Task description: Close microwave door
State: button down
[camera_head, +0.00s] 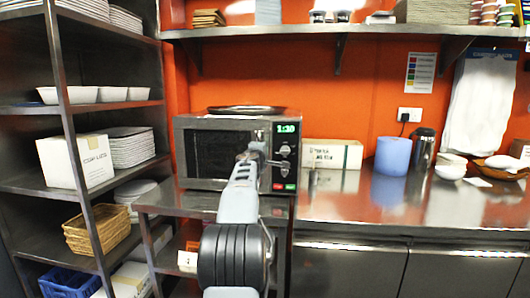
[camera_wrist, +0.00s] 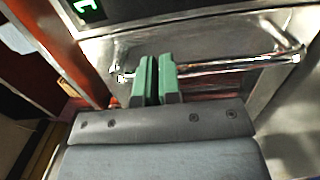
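The microwave (camera_head: 203,121) is a steel box with a dark door window, standing on a steel table. Its door (camera_head: 205,155) looks flush, or nearly so, with the front; my arm hides part of its right side, so I cannot tell whether a small gap is left. My gripper (camera_head: 254,154) is at the right part of the door, beside the control panel. In the wrist view, the green fingertips (camera_wrist: 156,74) are close together with a thin dark gap. A shiny metal handle bar (camera_wrist: 235,65) runs crosswise at the fingertips, not clamped between them as far as I can see.
A round tray (camera_head: 245,109) lies on top of the microwave. A white box (camera_head: 333,154) and a blue cylinder (camera_head: 393,156) stand on the counter to the right. A shelf rack (camera_head: 75,150) with crockery, boxes and baskets stands close on the left. A wall shelf runs above.

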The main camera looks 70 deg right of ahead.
jog(key=shift+s+d+r, duration=0.1)
jog(key=shift+r, duration=0.15)
jog(key=s+a+b, duration=0.4)
jog(key=s+a, duration=0.3)
jog(key=s, duration=0.4)
jog(key=shift+b, duration=0.35)
jog(key=shift+a, duration=0.1)
